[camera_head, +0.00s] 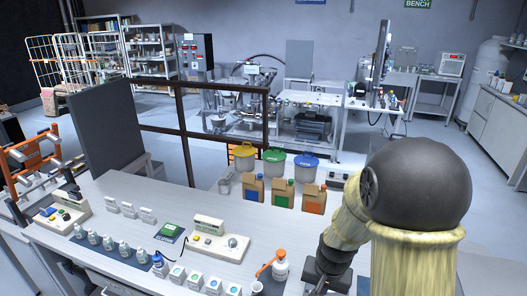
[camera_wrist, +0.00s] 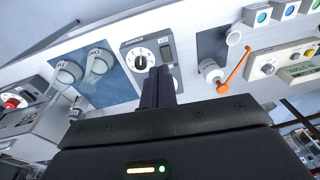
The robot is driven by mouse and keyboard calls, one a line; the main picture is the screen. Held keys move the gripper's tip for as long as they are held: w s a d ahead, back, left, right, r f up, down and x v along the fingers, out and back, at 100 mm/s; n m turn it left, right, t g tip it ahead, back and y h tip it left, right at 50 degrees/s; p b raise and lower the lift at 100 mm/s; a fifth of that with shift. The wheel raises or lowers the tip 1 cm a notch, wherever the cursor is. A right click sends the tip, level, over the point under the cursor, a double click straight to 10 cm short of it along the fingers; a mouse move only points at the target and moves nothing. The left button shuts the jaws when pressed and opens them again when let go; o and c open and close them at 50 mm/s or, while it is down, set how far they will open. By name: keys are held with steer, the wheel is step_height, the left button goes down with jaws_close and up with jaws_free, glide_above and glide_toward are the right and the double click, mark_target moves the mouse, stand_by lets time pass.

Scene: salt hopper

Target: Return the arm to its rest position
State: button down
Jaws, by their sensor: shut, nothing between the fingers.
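My arm rises at the right of the head view, with a round dark joint and pale yellow cover sections, and reaches down over the front right of the workbench (camera_head: 135,210). In the wrist view my gripper (camera_wrist: 158,75) has its two dark fingers together with nothing between them.
A white bottle with an orange lever (camera_head: 280,268) stands left of the gripper. Several small bottles (camera_head: 110,244) and white boxes line the bench front. Cartons (camera_head: 283,194) and lidded tubs (camera_head: 275,162) stand behind. In the wrist view, two flasks (camera_wrist: 98,62) sit on a blue mat (camera_wrist: 115,82).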

steer(key=s+r+n+t+b, duration=0.1)
steer(key=s+r+n+b, duration=0.1)
steer(key=s, duration=0.5)
steer(key=shift+s+d+r+n+b, duration=0.35)
steer(key=shift+n+b, duration=0.2)
steer(key=shift+n, duration=0.45)
